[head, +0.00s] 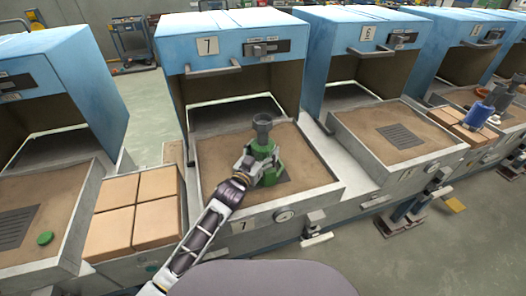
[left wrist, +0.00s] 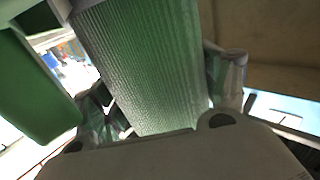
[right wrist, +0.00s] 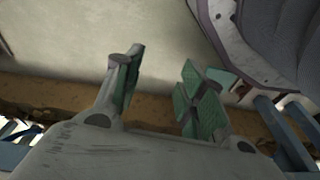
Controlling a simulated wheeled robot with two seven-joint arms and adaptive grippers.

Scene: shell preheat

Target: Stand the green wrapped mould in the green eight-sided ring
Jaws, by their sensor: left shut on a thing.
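The green wrapped mould (head: 263,148), with a grey cup-shaped top, is upright over the sand tray of station 7. My left gripper (head: 250,163) is shut on its side. In the left wrist view the mould's ribbed green wall (left wrist: 145,65) fills the space between the fingers. A wider green part (head: 270,178) shows low beside the gripper; I cannot tell whether it is the eight-sided ring or whether the mould touches it. A smooth green surface (left wrist: 30,80) is close by in the left wrist view. My right gripper (right wrist: 160,95) is open and empty, outside the head view.
The blue oven (head: 230,45) numbered 7 stands behind the tray (head: 320,188). Tan blocks (head: 130,215) sit between the trays. The tray at station 6 (head: 375,125) is clear except for its grate.

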